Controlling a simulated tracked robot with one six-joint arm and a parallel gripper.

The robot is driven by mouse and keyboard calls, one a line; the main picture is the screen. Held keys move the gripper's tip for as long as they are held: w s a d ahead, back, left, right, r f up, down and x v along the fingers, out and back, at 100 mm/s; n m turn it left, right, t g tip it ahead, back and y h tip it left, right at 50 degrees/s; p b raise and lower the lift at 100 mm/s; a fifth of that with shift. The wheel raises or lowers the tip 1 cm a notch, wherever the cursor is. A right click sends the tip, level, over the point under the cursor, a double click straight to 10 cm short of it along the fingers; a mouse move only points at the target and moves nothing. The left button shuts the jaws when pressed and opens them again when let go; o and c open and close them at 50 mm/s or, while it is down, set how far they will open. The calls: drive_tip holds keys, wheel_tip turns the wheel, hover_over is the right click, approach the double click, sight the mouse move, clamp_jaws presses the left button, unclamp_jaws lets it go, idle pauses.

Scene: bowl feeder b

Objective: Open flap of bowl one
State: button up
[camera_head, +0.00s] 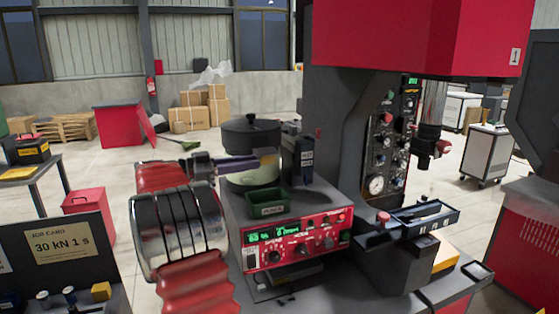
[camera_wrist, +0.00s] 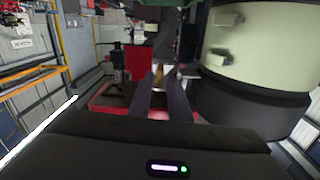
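The bowl feeder (camera_head: 252,178) stands on the machine top in the head view. It has a cream round body and a dark lid (camera_head: 250,133) with a knob. In the wrist view its cream wall (camera_wrist: 262,45) fills the upper right, with pale blocks on it and a dark base ring below. My gripper (camera_head: 262,160) reaches in from the left, in front of the bowl's wall. In the wrist view its two dark fingers (camera_wrist: 160,80) are apart, with a gap between them, left of the bowl. I cannot tell whether they touch the bowl. No flap stands out clearly.
A small green bin (camera_head: 268,204) sits in front of the bowl, above the red control panel (camera_head: 297,240). A dark upright box (camera_head: 298,157) stands just right of the bowl. The grey machine column (camera_head: 335,130) rises behind it. Open floor lies behind at left.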

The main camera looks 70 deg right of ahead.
drive_tip(key=x, duration=1)
drive_tip(key=shift+c, duration=0.4)
clamp_jaws()
